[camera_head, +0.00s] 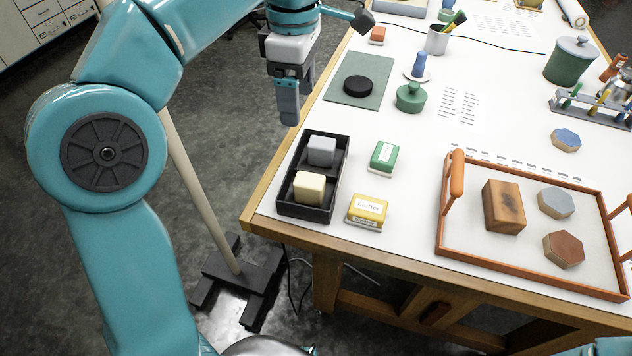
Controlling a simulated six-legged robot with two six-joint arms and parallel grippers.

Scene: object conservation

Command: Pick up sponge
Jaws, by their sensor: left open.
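A black two-part tray (329,203) stands near the table's left front corner. A grey block (321,151) lies in its far compartment and a cream block (309,188) in its near one. Either might be the sponge; I cannot tell for sure which. My left gripper (289,104) is open, points down and holds nothing. In the picture it is above and a little left of the tray, beside the table's left edge. Its fingers overlap each other from this angle. My right gripper is out of view.
A yellow labelled box (368,211) and a green one (383,158) stand right of the tray. A handled orange-rimmed tray (503,272) holds a wooden block (504,206). A green mat (345,99) bears a black disc (358,86).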

